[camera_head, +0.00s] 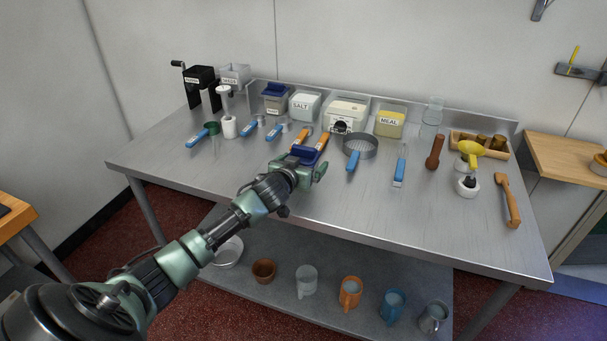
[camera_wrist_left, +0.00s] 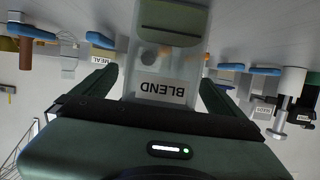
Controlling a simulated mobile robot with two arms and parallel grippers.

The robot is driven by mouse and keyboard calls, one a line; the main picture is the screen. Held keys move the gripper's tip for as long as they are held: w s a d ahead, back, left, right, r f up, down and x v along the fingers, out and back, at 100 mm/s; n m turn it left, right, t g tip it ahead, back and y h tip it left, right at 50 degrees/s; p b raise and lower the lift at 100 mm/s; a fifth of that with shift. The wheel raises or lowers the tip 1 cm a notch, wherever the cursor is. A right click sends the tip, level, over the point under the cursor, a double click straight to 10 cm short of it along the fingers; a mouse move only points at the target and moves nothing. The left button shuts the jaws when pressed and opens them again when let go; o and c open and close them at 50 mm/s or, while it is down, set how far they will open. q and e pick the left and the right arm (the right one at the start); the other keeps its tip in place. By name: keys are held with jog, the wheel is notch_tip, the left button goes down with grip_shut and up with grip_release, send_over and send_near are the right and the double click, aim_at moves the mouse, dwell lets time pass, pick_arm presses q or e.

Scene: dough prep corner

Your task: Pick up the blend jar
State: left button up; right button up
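The blend jar (camera_wrist_left: 165,60) is a clear container in the left wrist view, with the label BLEND upside down and an olive-green patch at the top of the picture. It lies between the two dark green fingers of my left gripper, with narrow gaps seeming to show beside it. In the head view my left gripper (camera_head: 311,170) is over the middle front of the steel table, at a container with a dark blue top (camera_head: 304,153). The gripper hides most of that container. My left gripper looks open around the jar. My right gripper is not in view.
The salt jar (camera_head: 304,105), the meal jar (camera_head: 390,122) and other containers stand along the back. A sieve (camera_head: 360,147) and a blue-handled brush (camera_head: 400,168) lie to the right, with orange-handled tools just behind the gripper. The table's front (camera_head: 400,225) is clear.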

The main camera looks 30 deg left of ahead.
pick_arm(q)
jog(key=c, duration=1.9)
notch_tip(320, 180, up, 20)
jog(key=shift+r+b, duration=0.1)
jog(key=shift+b, duration=0.7)
jog(key=shift+r+p, duration=1.9)
jog(key=shift+p, duration=0.2)
